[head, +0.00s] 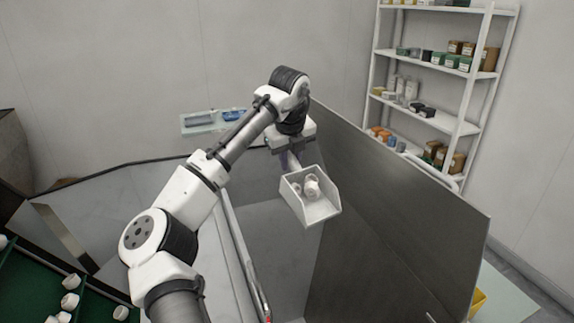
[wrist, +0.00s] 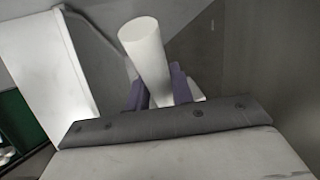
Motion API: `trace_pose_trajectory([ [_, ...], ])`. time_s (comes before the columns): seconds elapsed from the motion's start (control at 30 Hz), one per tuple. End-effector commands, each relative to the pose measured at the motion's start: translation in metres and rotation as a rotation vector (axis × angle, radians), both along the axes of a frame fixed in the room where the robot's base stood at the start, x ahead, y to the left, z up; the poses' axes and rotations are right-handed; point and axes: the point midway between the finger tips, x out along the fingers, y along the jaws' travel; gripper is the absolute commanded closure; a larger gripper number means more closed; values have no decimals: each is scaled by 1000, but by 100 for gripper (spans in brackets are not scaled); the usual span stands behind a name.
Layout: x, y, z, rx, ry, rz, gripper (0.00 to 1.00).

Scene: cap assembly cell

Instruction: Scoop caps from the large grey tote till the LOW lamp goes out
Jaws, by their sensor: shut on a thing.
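A white scoop (head: 322,211) hangs from my gripper (head: 289,160), with a few white caps (head: 311,187) inside it. In the wrist view the purple jaws of my gripper (wrist: 158,92) are shut on the scoop's white round handle (wrist: 145,50). The scoop is in the air in front of a tall grey panel (head: 400,200), over a grey surface. I cannot tell which thing is the large grey tote. I cannot make out the LOW lamp.
At lower left, a green-floored container (head: 25,285) holds several loose white caps (head: 70,301). A shelf rack (head: 455,125) with small boxes stands at back right. A pale tray (head: 197,124) with blue items lies at the back. A yellow thing (head: 478,301) shows at lower right.

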Motion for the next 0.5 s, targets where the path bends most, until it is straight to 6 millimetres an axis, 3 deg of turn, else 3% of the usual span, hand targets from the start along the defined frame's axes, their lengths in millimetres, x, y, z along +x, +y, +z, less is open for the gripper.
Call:
trace_pose_trajectory([
  [0.2,-12,-6,24,91,-162,-2,100],
  [0.5,-36,-20,42,193,-354,-3,100],
])
